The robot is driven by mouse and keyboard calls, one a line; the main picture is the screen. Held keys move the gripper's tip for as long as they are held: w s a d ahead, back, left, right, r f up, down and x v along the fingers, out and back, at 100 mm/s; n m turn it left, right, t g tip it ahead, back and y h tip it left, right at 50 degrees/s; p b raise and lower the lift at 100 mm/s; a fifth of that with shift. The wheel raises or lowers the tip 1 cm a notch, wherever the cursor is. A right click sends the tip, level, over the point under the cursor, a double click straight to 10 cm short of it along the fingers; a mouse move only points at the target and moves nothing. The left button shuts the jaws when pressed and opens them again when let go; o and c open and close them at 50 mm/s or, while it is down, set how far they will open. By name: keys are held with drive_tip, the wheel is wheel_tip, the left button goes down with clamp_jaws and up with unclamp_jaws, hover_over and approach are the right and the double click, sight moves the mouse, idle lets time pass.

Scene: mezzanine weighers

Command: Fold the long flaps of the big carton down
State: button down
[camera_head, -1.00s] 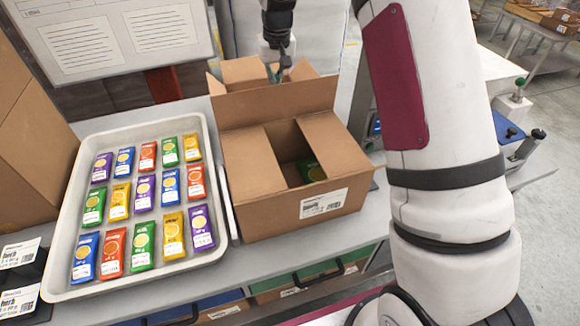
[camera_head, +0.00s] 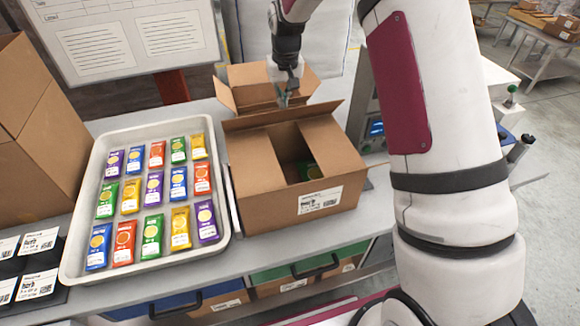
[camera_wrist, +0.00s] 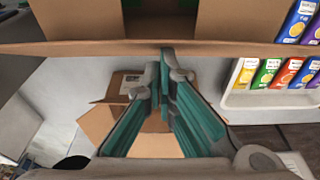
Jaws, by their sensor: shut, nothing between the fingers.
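The big brown carton (camera_head: 305,205) stands open on the bench, a green packet (camera_head: 311,171) partly visible inside. Its left and right short flaps lie folded inward, leaving a dark gap between them. The back long flap (camera_head: 283,114) is seen nearly edge-on, tilted toward the opening. I cannot make out the front long flap clearly. My gripper (camera_head: 285,100) is shut and empty, just behind the back flap. In the wrist view the closed fingertips (camera_wrist: 166,62) are at the long edge of the flap (camera_wrist: 75,48); whether they touch is unclear.
A smaller open carton (camera_head: 245,75) stands close behind my gripper. A white tray (camera_head: 78,235) of coloured packets sits left of the big carton, almost against it. A tall carton (camera_head: 40,150) and labelled cards (camera_head: 38,242) are at far left. A sign board stands behind.

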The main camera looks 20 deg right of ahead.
drive_tip(key=shift+s+f, duration=0.3)
drive_tip(key=shift+s, duration=0.45)
drive_tip(key=shift+f, duration=0.1)
drive_tip(key=s+f, duration=0.2)
drive_tip(key=s, duration=0.1)
drive_tip(key=shift+f, duration=0.35)
